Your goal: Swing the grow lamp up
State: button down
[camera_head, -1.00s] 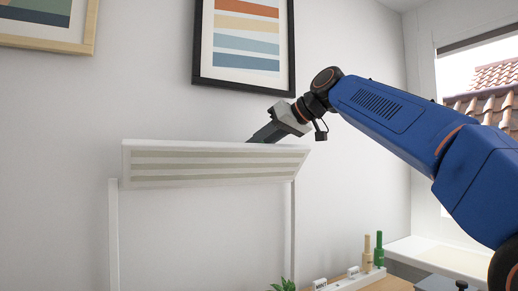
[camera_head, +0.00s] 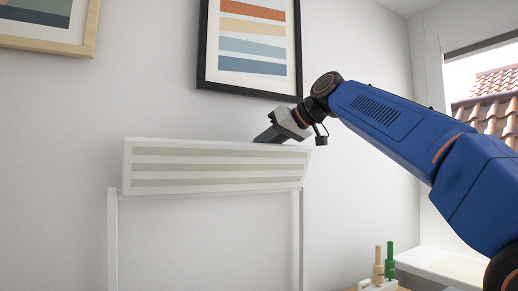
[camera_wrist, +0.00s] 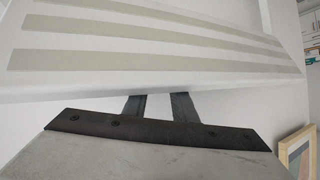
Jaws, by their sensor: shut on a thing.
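The grow lamp is a long white panel (camera_head: 215,173) with several pale stripes on its face, carried between two thin white posts. It is tilted, its striped face towards the head camera. My gripper (camera_head: 264,139) is at the panel's upper edge, right of the middle, shut on the lamp; the panel hides the fingertips in the head view. In the wrist view the two dark fingers of my gripper (camera_wrist: 161,100) reach the edge of the striped panel (camera_wrist: 150,45), and their tips are hidden behind it.
A black-framed striped picture (camera_head: 250,45) hangs on the wall above my gripper. A wood-framed picture (camera_head: 48,45) hangs at upper left. A window (camera_head: 485,95) is at right.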

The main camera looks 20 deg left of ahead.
jog(key=shift+w+a+f, duration=0.15)
jog(key=shift+w+f, duration=0.2)
jog(key=shift+f, duration=0.1)
jog(key=c, duration=1.9)
grip_release()
jog(key=o, duration=0.4)
jog(key=shift+w+f, duration=0.15)
jog(key=shift+o, duration=0.2)
jog(key=shift+r, duration=0.2)
jog(key=shift+s+d+r, duration=0.25)
jog(key=shift+d+r, duration=0.05)
jog(key=shift+d, duration=0.05)
jog(key=v, duration=1.6)
jog(key=shift+d, duration=0.15)
jog(key=shift+r, duration=0.1)
jog(key=shift+c, duration=0.3)
